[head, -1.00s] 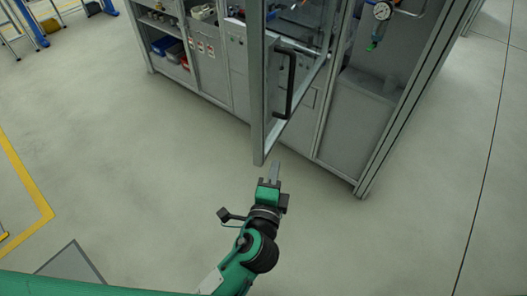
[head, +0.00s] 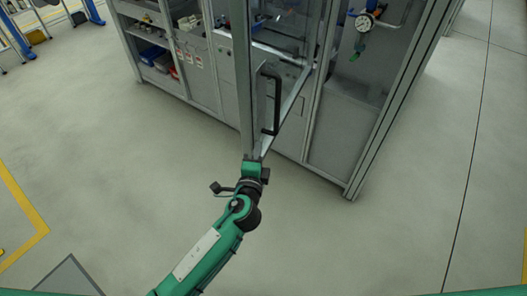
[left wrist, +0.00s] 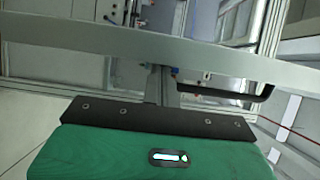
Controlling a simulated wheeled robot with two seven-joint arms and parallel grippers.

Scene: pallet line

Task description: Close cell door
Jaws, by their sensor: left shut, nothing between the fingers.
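The cell door (head: 246,90) stands open, its framed edge pointing towards me in the head view. Its black handle (head: 272,100) is on the right face of the door; in the left wrist view the handle (left wrist: 262,93) shows at the right, beyond the door frame bar (left wrist: 150,42). My left gripper (head: 252,160) is shut and empty at the lower end of the door's free edge. It looks very close to the frame; whether it touches cannot be told. In the left wrist view its fingers (left wrist: 163,88) reach under the bar. My right gripper is not in view.
The cell (head: 325,130) with its grey panels and a pressure gauge (head: 365,22) stands behind the door. Shelves with blue and red bins (head: 157,62) are at the left. The floor in front is clear.

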